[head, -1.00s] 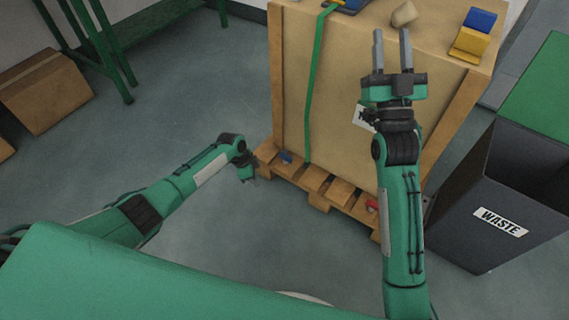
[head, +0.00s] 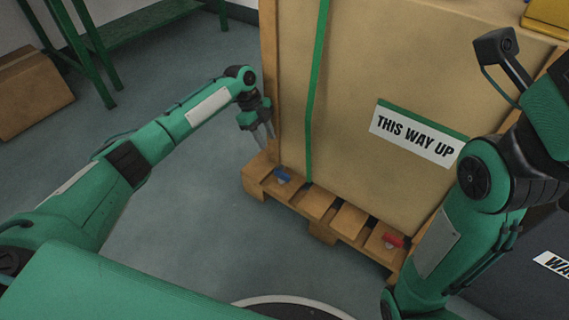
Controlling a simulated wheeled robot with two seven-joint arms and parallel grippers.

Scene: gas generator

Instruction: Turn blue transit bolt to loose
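The blue transit bolt (head: 282,175) sits low on the wooden pallet (head: 318,208), near its left front corner, beside the green strap. My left gripper (head: 265,142) points down just above and left of the blue bolt, close to the crate's left edge. Its two grey fingers look slightly apart, with nothing seen between them, and it does not appear to touch the bolt. A red bolt (head: 393,241) sits farther right on the same pallet. My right arm rises along the right side of the view, and its fingers are not visible.
A big wooden crate (head: 360,75) labelled "THIS WAY UP" stands on the pallet, with a green strap (head: 316,90) down its front. A dark waste bin (head: 505,270) is at the lower right. The floor left of the pallet is clear.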

